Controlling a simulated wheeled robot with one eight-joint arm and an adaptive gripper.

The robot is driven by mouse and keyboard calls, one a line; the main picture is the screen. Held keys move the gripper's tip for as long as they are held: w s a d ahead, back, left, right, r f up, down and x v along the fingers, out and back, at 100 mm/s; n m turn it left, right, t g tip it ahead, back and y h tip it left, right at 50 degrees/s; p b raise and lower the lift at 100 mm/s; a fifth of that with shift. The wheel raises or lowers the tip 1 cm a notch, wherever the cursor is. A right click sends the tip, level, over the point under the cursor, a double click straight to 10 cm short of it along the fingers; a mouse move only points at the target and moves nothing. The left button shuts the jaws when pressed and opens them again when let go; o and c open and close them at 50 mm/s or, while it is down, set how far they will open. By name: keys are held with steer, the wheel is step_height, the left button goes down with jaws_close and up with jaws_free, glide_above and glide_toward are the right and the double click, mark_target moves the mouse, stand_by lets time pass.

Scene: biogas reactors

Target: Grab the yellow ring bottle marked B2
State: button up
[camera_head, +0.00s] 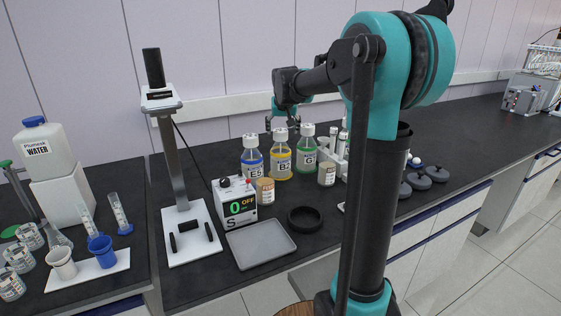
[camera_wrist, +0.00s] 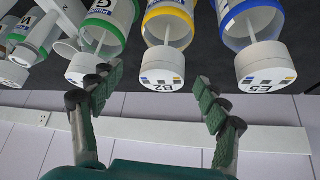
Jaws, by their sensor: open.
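The B2 bottle (camera_head: 280,160) has a yellow ring and a white cap and stands upright on the dark bench, between a blue-ring bottle (camera_head: 252,160) on its left and a green-ring bottle (camera_head: 307,154) on its right. My gripper (camera_head: 283,123) is open and empty at the level of the B2 cap. In the upside-down wrist view, the B2 cap (camera_wrist: 162,70) shows between and just beyond the spread fingertips of my gripper (camera_wrist: 162,90). No contact is visible. The blue-ring bottle's cap, marked E5 (camera_wrist: 265,68), and the green-ring bottle's cap (camera_wrist: 90,70) flank it.
Two small jars (camera_head: 265,191) (camera_head: 326,174) stand in front of the bottles. A white rack (camera_head: 333,158) stands right of the green-ring bottle. The wall is close behind.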

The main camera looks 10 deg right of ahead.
mark_target(281, 155)
steer(key=shift+a+x, duration=0.15)
steer(key=shift+x, duration=1.2)
steer(key=shift+a+x, duration=0.15)
steer(key=shift+x, duration=1.2)
steer(key=shift+w+r, duration=0.1)
jaws_close()
